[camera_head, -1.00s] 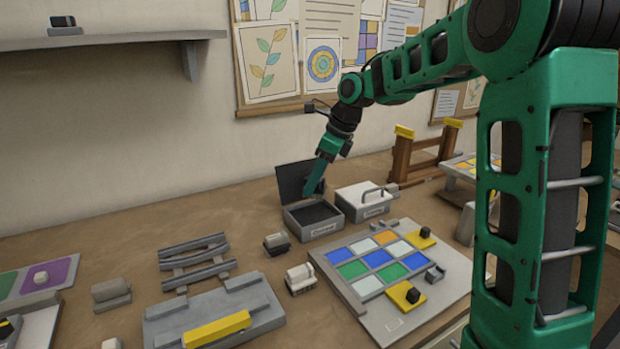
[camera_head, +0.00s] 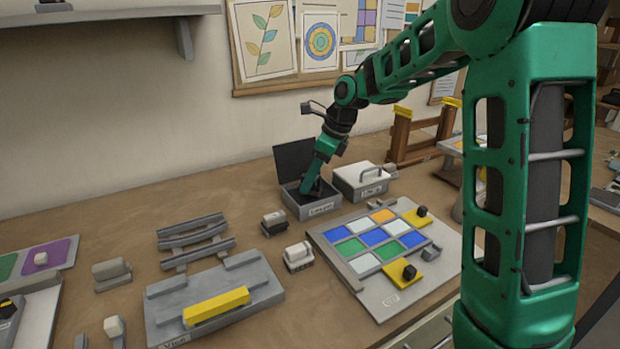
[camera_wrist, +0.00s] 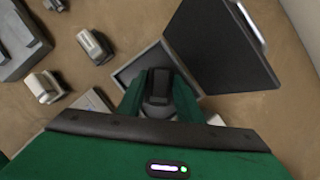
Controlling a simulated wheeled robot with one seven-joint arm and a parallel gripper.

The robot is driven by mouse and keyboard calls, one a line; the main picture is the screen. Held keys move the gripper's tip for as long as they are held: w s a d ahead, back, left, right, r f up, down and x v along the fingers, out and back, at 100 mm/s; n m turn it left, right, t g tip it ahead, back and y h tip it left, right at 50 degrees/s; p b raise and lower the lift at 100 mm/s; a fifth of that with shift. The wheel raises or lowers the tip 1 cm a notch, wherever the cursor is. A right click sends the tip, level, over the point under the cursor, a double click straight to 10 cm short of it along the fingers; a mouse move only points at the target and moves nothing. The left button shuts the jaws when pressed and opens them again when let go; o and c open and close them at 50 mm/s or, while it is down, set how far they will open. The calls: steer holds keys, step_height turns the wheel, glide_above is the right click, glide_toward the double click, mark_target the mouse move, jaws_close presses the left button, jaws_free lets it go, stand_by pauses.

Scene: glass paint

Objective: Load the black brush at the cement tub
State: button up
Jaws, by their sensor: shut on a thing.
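The cement tub (camera_head: 320,209) is a grey, labelled box on the bench with its dark lid (camera_head: 292,160) standing open behind it. My gripper (camera_head: 310,186) points down into the tub's opening. It is shut on the black brush (camera_wrist: 158,88), whose dark block shows between the green fingers in the wrist view. The tub's rim (camera_wrist: 128,74) shows just beyond the fingers there. The brush's lower end is hidden, so I cannot tell whether it touches the cement.
A closed grey tub (camera_head: 362,188) with a handle stands close on the right. A dark-based block (camera_head: 273,224) and a white-topped block (camera_head: 298,256) sit in front. A board of coloured glass tiles (camera_head: 372,285) lies front right.

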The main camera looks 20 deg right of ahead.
steer(key=shift+f, duration=0.45)
stand_by(1.3)
steer(key=shift+r, duration=0.1)
steer(key=shift+r, duration=3.45)
